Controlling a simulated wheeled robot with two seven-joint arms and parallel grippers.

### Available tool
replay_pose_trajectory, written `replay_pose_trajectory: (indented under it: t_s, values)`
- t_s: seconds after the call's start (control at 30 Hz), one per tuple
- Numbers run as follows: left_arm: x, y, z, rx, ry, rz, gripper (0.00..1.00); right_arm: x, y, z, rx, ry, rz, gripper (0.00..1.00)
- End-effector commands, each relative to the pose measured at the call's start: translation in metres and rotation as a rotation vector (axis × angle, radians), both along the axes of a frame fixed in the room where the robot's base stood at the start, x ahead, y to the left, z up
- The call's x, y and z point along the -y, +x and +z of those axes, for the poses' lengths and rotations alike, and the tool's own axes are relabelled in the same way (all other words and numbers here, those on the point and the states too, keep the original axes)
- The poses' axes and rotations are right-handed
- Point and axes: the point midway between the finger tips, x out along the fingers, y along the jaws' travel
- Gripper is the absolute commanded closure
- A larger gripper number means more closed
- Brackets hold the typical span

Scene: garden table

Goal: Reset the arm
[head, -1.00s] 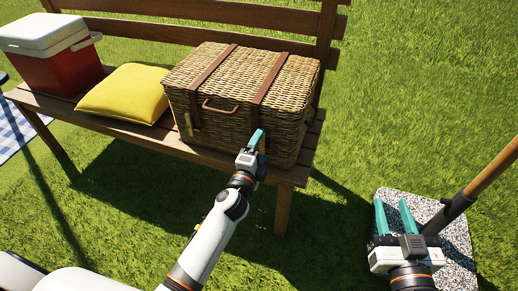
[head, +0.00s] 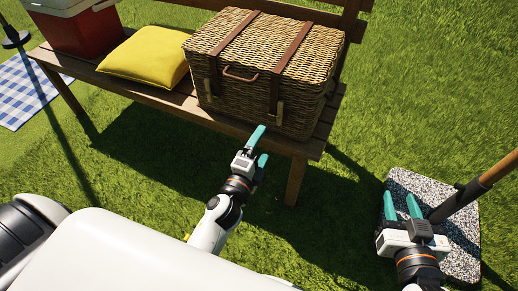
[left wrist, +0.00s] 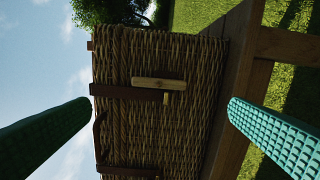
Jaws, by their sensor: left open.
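The left gripper (head: 261,143) is open and empty, in front of the wicker basket (head: 235,88) and apart from it. In the left wrist view its two teal fingers (left wrist: 160,125) are wide apart, with the basket (left wrist: 190,120) beyond them and nothing between them. The basket stands on the wooden bench with its lid down. Two brown straps run over the lid, and a wooden toggle (left wrist: 158,83) shows on its front. The right gripper (head: 401,200) is at the lower right, its fingers apart and nothing visible between them.
A yellow cushion (head: 147,60) and a red and white cooler (head: 85,32) are on the bench (head: 140,92) left of the basket. A speckled slab (head: 462,230) with a slanting pole (head: 470,192) lies by the right gripper. Open grass lies between the bench and the right arm.

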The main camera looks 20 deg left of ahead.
Motion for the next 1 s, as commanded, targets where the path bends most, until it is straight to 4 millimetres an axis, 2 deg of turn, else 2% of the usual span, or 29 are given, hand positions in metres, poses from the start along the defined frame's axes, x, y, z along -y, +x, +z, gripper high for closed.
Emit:
replay_pose_trajectory:
  t_s: [0.13, 0.67, 0.77, 0.9, 1.0]
  values:
    - [0.000, -0.007, 0.000, 0.001, 0.000, 0.001, 0.00, 0.000, 0.000, 0.000, -0.001, 0.000, 0.000, 0.64]
    - [-0.001, -0.007, 0.002, 0.000, -0.011, 0.003, 0.00, 0.000, 0.000, 0.000, 0.000, 0.001, 0.001, 0.64]
    - [-0.007, -0.010, 0.011, -0.002, -0.112, 0.024, 0.00, 0.000, 0.000, 0.000, 0.000, 0.001, 0.001, 0.64]
    - [-0.018, -0.021, 0.036, -0.031, -0.446, 0.067, 0.00, 0.000, 0.000, 0.000, 0.000, 0.001, 0.001, 0.64]
    - [-0.018, -0.031, 0.048, -0.075, -0.688, 0.079, 0.00, 0.000, 0.000, 0.000, 0.000, 0.001, 0.000, 0.64]
